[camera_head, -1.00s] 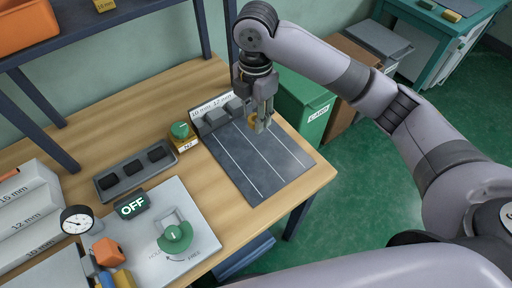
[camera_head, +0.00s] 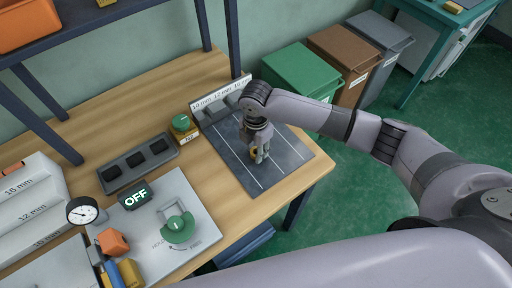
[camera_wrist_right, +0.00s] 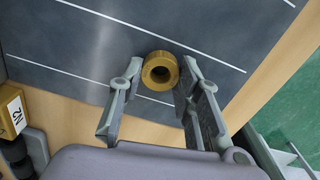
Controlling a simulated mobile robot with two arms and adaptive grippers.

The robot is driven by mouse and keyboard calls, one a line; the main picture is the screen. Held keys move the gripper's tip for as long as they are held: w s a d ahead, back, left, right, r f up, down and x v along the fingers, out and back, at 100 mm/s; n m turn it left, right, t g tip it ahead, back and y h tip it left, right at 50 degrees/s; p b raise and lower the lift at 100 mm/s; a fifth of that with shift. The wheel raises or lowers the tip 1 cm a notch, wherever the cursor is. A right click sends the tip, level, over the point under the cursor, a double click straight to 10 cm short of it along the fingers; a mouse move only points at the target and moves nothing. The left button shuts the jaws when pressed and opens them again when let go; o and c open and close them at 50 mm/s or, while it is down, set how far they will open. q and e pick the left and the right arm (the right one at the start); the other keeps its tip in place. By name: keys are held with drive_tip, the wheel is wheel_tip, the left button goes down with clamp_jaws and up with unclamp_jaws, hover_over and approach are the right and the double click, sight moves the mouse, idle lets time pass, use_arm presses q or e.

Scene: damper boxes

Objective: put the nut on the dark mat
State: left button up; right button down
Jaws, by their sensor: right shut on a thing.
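The brass-coloured nut (camera_wrist_right: 160,70) is a ring with a dark hole, between the fingertips of my right gripper (camera_wrist_right: 158,85) in the wrist view. In the head view my right gripper (camera_head: 259,157) is low over the middle of the dark mat (camera_head: 291,152), shut on the nut (camera_head: 253,154), which is mostly hidden by the fingers. The mat (camera_wrist_right: 185,28) has thin white lines and fills the upper wrist view. I cannot tell whether the nut touches it. My left gripper is not in view.
A yellow box with a green top (camera_head: 183,127) stands left of the mat, near a black tray (camera_head: 137,163). A panel (camera_head: 180,205) reads OFF. Bins (camera_head: 300,82) stand beyond the table's right edge.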

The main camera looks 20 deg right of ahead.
drive_tip(key=shift+f, duration=0.2)
drive_tip(key=c, duration=1.2)
unclamp_jaws()
drive_tip(key=shift+o, duration=0.2)
wheel_tip(320, 180, up, 12)
drive_tip(key=b, duration=0.1)
drive_tip(key=shift+b, duration=0.35)
drive_tip(key=shift+r, duration=0.1)
